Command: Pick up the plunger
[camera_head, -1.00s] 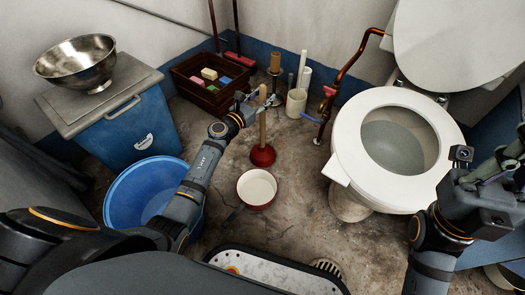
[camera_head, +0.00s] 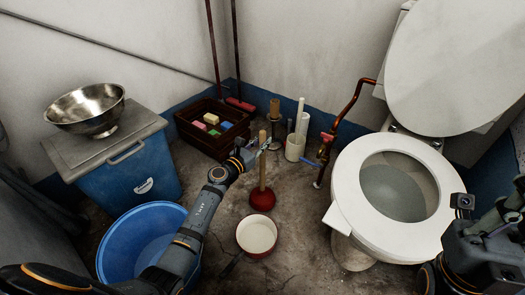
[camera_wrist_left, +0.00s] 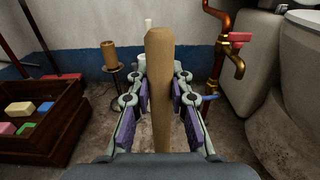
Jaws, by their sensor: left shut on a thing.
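The plunger (camera_head: 262,199) has a red rubber cup and a long wooden handle. It stands upright, its cup at or close to the concrete floor. My left gripper (camera_head: 262,146) is shut on the upper part of the handle. In the left wrist view the wooden handle (camera_wrist_left: 160,85) stands between the two fingers of my left gripper (camera_wrist_left: 160,100), and the cup is hidden there. My right gripper (camera_head: 495,235) is at the right edge, beside the toilet, and its fingers do not show clearly.
A white-and-red bowl (camera_head: 256,236) lies just in front of the plunger. The toilet (camera_head: 347,205) stands to the right, a blue tub (camera_head: 125,235) to the left. Behind are a wooden crate (camera_head: 190,137) with colored blocks, a white cup (camera_head: 294,147) and a copper pipe tap (camera_head: 343,115).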

